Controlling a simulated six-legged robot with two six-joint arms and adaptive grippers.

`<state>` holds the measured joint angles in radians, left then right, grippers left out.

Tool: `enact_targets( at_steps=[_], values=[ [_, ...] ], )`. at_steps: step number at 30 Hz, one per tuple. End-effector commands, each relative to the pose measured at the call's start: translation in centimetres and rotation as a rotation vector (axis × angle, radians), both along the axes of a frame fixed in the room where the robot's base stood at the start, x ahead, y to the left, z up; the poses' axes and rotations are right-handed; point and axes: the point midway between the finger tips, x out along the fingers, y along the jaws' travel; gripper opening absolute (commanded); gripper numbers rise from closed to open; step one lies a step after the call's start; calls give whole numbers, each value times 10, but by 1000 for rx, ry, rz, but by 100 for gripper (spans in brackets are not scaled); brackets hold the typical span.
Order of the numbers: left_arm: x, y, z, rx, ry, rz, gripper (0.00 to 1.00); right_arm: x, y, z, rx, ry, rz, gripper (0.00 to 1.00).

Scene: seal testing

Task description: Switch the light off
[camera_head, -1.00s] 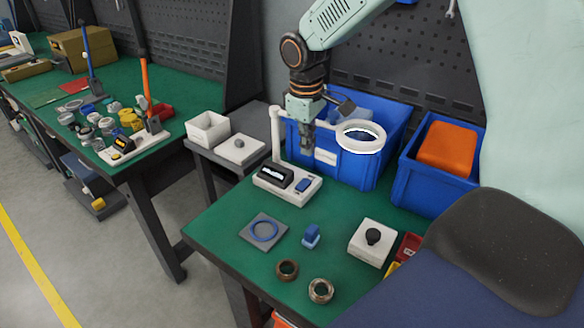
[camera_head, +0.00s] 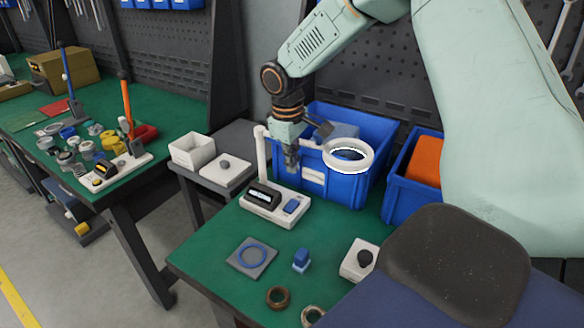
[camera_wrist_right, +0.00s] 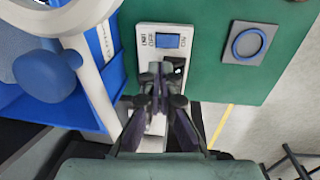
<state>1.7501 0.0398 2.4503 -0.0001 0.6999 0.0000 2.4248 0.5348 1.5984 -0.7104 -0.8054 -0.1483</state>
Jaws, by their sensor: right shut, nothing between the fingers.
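The ring lamp (camera_head: 347,153) is white, with a glowing lower rim, on a post rising from a white base (camera_head: 262,213) on the green bench. The base carries a black block (camera_head: 263,195) and a blue rocker switch (camera_head: 291,206). In the right wrist view the blue switch (camera_wrist_right: 168,41) sits between the labels OFF and ON. My right gripper (camera_head: 291,164) is shut and empty, pointing down above the base, beside the lamp ring. In the right wrist view its fingertips (camera_wrist_right: 160,72) appear just below the switch; contact cannot be told. My left gripper is not in view.
Blue bins (camera_head: 345,188) stand behind the lamp; one holds an orange item (camera_head: 426,160). In front lie a grey plate with a blue ring (camera_head: 252,257), a small blue block (camera_head: 301,260), brown rings (camera_head: 278,297) and a white box with a black knob (camera_head: 358,261).

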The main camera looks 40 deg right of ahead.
Motion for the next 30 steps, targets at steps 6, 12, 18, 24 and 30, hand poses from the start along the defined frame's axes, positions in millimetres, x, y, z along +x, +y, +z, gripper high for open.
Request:
enact_targets(
  at_steps=[6,12,18,24,30],
  values=[
    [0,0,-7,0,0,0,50,3,-5,-44,-1,3,2,0],
    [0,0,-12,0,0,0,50,5,-9,-81,-2,4,4,0],
    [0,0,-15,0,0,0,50,6,-12,-106,-1,1,3,0],
    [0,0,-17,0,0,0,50,7,-13,-115,-1,0,3,0],
    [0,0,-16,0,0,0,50,7,-13,-115,-1,0,3,0]
  ],
)
